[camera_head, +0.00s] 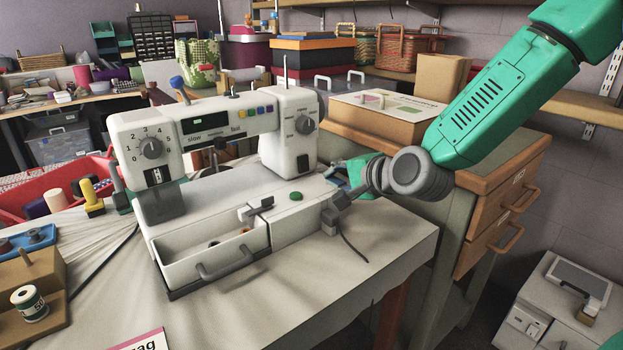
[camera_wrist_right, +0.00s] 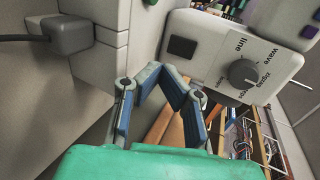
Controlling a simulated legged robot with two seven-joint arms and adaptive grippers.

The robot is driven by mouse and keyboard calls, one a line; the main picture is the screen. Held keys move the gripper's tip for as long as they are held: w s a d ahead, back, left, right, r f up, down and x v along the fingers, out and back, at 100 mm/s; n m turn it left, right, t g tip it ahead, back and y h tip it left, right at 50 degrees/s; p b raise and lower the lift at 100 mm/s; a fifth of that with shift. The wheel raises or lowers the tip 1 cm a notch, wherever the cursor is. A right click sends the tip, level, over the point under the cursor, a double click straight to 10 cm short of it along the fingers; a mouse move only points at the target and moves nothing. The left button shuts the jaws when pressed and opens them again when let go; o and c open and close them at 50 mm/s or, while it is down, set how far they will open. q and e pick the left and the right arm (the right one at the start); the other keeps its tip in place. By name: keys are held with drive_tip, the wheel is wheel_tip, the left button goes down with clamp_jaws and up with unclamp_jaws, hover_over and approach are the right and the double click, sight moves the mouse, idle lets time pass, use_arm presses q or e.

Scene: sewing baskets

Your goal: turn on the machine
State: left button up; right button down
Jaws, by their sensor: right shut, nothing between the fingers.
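The white sewing machine (camera_head: 300,150) stands on the cloth-covered table, with its open front drawer (camera_head: 215,250) holding small items. A green button (camera_head: 296,196) is on its base. Its right-hand dial (camera_head: 305,124) also shows in the right wrist view (camera_wrist_right: 244,73), beside a dark square (camera_wrist_right: 182,46) on the white housing. A grey plug with a cable (camera_head: 337,213) sits at the base's right side; it is at upper left in the wrist view (camera_wrist_right: 72,35). My right gripper (camera_wrist_right: 158,73) is shut and empty, close to the machine's right side. My left gripper is not in view.
A cardboard box (camera_head: 385,112) lies on the wooden drawer cabinet (camera_head: 495,210) behind my right arm. A red bin (camera_head: 30,195) with spools is at left. A wooden block with a green thread spool (camera_head: 29,303) is at front left.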

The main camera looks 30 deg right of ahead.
sight(305, 171)
drive_tip(key=x, duration=0.2)
drive_tip(key=b+x, duration=0.1)
drive_tip(key=x, duration=0.3)
drive_tip(key=shift+w+a+r+b, duration=0.15)
drive_tip(key=shift+w+r+b, duration=0.1)
drive_tip(key=shift+r+b, duration=0.1)
drive_tip(key=shift+w+f, duration=0.1)
drive_tip(key=shift+w, duration=0.55)
drive_tip(key=shift+w+f+t+b, duration=0.15)
drive_tip(key=shift+f+t+b, duration=0.15)
drive_tip(key=shift+b, duration=0.4)
drive_tip(key=shift+w+r, duration=0.1)
drive_tip(key=shift+r, duration=0.3)
